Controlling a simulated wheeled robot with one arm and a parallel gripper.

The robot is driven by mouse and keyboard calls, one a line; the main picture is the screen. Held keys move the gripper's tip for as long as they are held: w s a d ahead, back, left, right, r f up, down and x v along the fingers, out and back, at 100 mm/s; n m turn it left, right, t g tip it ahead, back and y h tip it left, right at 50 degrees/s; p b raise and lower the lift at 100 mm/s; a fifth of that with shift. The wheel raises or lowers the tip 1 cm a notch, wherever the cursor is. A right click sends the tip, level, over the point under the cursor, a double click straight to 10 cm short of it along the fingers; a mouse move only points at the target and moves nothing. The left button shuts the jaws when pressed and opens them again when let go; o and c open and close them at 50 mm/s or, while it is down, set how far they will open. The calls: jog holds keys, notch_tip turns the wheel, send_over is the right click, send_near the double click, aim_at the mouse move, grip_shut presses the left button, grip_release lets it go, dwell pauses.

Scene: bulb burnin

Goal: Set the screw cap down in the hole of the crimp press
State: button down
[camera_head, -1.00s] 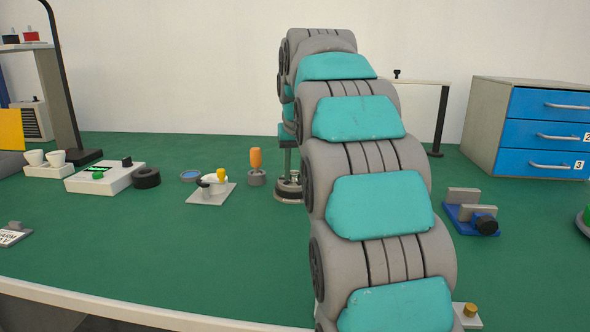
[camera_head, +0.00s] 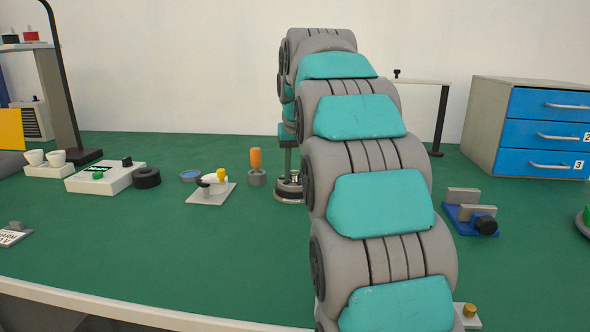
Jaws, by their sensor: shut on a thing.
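My gripper (camera_head: 287,159) shows only in part, at the far end of my arm, which hides its right side. It points down and is shut on the screw cap, a small silvery piece (camera_head: 290,172) low between the fingers and hard to make out. Directly below is a round, dark grey metal base with a shiny rim, which looks like the crimp press (camera_head: 289,192). The cap is at or just over its top. I cannot tell whether the cap is in the hole, as the hole is hidden.
Left of the gripper stand an orange-handled tool in a grey holder (camera_head: 257,168), a grey plate with a yellow-tipped fixture (camera_head: 211,190), a blue dish (camera_head: 190,175) and a black ring (camera_head: 147,178). A blue vise (camera_head: 470,213) and drawer cabinet (camera_head: 530,128) are right.

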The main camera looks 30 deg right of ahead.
dwell(0.4)
jog(key=c, duration=0.6)
grip_release()
jog(key=shift+o, duration=0.2)
jog(key=shift+r, duration=0.1)
jog(key=v, duration=0.7)
jog(key=shift+r, duration=0.25)
jog(key=shift+s+a, duration=0.1)
jog(key=shift+s, duration=0.05)
